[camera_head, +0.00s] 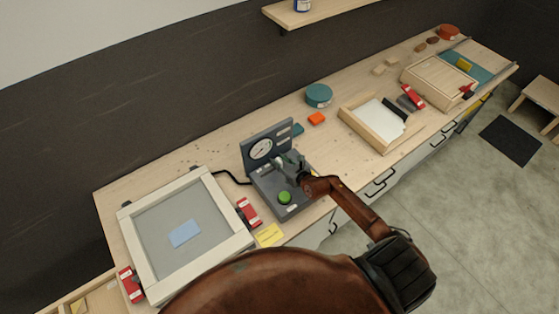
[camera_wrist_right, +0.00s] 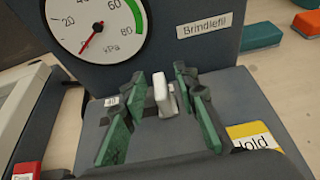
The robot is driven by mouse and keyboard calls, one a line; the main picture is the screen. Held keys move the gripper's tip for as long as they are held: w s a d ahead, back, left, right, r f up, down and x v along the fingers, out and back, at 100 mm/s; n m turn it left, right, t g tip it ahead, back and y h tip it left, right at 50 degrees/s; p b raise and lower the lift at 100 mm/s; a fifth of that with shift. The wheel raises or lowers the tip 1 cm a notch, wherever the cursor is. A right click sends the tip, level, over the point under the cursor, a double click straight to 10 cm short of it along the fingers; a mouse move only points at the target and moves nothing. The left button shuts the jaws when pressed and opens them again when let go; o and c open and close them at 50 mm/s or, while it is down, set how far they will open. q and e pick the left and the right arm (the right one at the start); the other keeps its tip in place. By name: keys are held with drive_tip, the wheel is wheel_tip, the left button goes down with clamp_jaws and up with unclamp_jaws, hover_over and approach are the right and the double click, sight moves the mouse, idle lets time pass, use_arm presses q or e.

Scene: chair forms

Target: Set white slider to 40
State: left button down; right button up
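The grey gauge box stands on the bench, with an upright dial panel (camera_head: 280,138) and a sloping front with a green button (camera_head: 284,197). The white slider knob (camera_wrist_right: 164,94) shows in the right wrist view, on the box below the round dial (camera_wrist_right: 97,22). The dial's red needle points low, to the lower left. A small printed label (camera_wrist_right: 111,101) lies left of the knob; its number is hard to read. My right gripper (camera_head: 291,166) is over the box, its green-padded fingers (camera_wrist_right: 160,88) open on either side of the knob. My left gripper is out of view.
A framed screen (camera_head: 228,207) with red clamps lies left of the box, and a yellow note (camera_head: 269,235) in front. An orange block (camera_head: 316,118) and a teal round tin (camera_head: 318,95) stand behind right. A wooden frame (camera_head: 352,119) is farther right.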

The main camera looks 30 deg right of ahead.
drive_tip(key=shift+c, duration=0.5)
clamp_jaws()
